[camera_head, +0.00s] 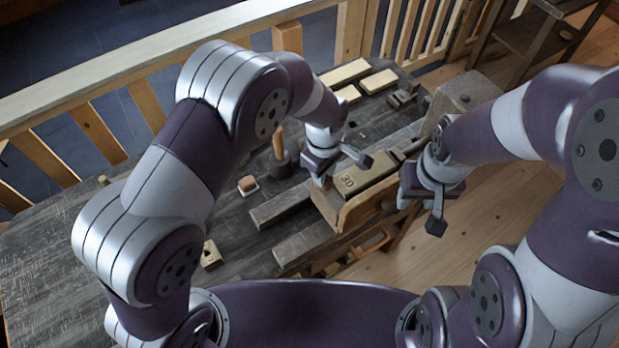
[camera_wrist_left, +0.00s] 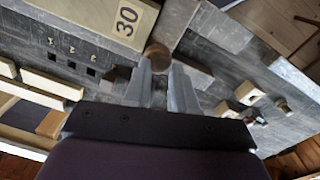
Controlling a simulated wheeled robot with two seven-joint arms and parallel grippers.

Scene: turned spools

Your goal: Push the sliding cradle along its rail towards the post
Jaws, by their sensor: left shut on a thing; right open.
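A long wooden block marked 30 (camera_head: 368,186) lies along the dark bench beams, right of my left gripper; its marked end (camera_wrist_left: 126,20) also shows in the left wrist view. Which part is the sliding cradle, I cannot tell for sure. My left gripper (camera_head: 320,178) points down beside the block. In the left wrist view its fingers (camera_wrist_left: 162,80) are closed on a round brown wooden knob (camera_wrist_left: 157,54). A grey block (camera_head: 466,90), possibly the post, stands at the far end of the beams, partly behind my right arm. My right gripper (camera_head: 420,208) is open and empty, right of the marked block.
A mallet (camera_head: 280,150) stands on the bench (camera_head: 75,240) left of my left gripper, with a small brown piece (camera_head: 247,184) near it. Pale wooden bars (camera_head: 345,73) lie at the back. A wooden railing (camera_head: 150,105) runs behind. Bare floor (camera_head: 430,270) lies to the right.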

